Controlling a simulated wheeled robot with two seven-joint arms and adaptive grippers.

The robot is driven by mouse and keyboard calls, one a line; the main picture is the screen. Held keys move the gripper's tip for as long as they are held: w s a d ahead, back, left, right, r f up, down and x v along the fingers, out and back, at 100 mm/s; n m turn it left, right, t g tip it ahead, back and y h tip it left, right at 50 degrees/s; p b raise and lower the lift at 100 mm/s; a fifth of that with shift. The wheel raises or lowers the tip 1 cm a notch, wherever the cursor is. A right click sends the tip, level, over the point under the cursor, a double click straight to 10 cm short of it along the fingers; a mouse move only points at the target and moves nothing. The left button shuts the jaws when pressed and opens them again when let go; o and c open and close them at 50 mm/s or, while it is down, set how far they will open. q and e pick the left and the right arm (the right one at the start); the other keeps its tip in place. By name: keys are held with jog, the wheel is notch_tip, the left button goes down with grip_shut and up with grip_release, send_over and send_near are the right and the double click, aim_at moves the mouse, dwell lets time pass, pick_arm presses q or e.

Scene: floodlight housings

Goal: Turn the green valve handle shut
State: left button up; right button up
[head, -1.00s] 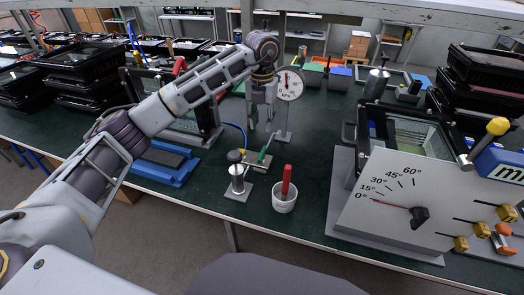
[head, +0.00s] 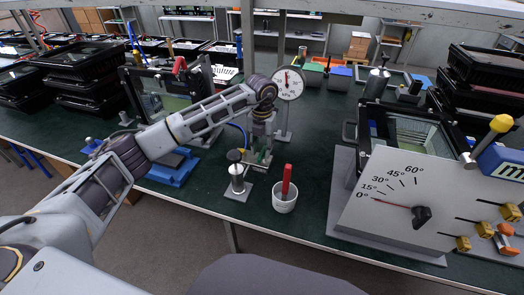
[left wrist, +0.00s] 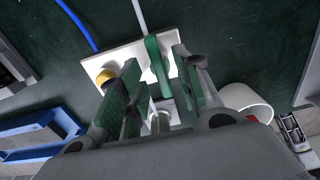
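The green valve handle (left wrist: 156,62) shows in the left wrist view as a long lever over a pale base plate (left wrist: 122,58). My left gripper (left wrist: 157,68) is open, with one green-padded finger on each side of the handle; I cannot tell whether either finger touches it. In the head view my left gripper (head: 260,148) points down over the valve and hides most of the handle. My right gripper is not in view.
Close to the valve stand a black-knobbed metal fixture (head: 237,180), a white cup (head: 284,204) with a red-handled tool, and a round pressure gauge (head: 289,84). A blue tray (head: 170,172) lies left. A grey angle-scale panel (head: 385,200) stands right.

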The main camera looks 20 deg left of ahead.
pick_arm(q)
jog(key=shift+f, duration=0.8)
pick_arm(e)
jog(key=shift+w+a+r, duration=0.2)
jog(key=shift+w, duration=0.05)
pick_arm(q)
jog(key=shift+c, duration=0.4)
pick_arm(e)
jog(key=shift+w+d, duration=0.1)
pick_arm(q)
grip_shut()
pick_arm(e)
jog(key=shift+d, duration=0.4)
